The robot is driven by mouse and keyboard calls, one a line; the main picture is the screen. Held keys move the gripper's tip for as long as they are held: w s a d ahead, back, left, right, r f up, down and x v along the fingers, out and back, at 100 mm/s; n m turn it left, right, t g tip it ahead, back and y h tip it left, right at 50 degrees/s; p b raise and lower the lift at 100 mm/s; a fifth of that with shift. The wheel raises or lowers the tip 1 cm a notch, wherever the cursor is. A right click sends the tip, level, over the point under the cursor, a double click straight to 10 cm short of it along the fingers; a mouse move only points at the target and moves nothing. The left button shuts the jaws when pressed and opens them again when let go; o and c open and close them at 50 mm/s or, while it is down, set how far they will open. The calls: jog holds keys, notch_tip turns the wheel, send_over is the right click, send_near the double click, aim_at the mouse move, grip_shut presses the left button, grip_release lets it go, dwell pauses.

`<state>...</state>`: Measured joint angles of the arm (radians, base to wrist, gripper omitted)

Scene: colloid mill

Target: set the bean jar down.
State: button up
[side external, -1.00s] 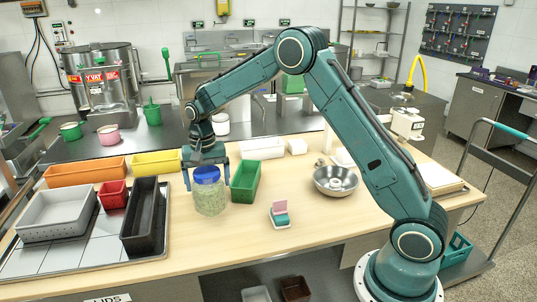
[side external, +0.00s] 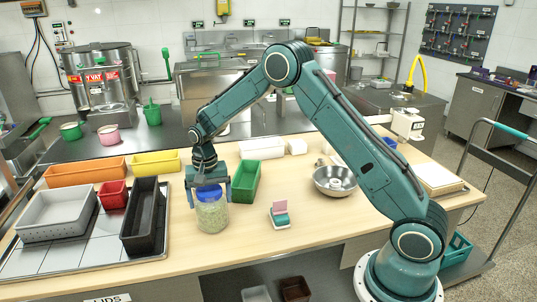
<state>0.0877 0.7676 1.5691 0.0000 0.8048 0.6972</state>
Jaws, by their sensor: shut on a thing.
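The bean jar (side external: 212,216) is a clear jar with pale green contents and a blue lid. It stands upright at the middle left of the wooden table, right of the black bin. My gripper (side external: 208,194) is around the jar's upper part from behind, one finger on each side, shut on it. The lid partly hides the gripper's inner faces. The jar's base appears at or very close to the table top; I cannot tell whether it touches.
A black bin (side external: 141,216) stands left of the jar on a tiled tray. A green bin (side external: 245,181) is close behind right. A small pink and teal item (side external: 280,214) and a metal bowl (side external: 335,181) are to the right. The table in front of the jar is clear.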

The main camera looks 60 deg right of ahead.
dwell(0.3)
jog(key=o, duration=1.2)
jog(key=shift+f, duration=0.15)
notch_tip(320, 180, up, 12)
jog(key=shift+r, duration=0.15)
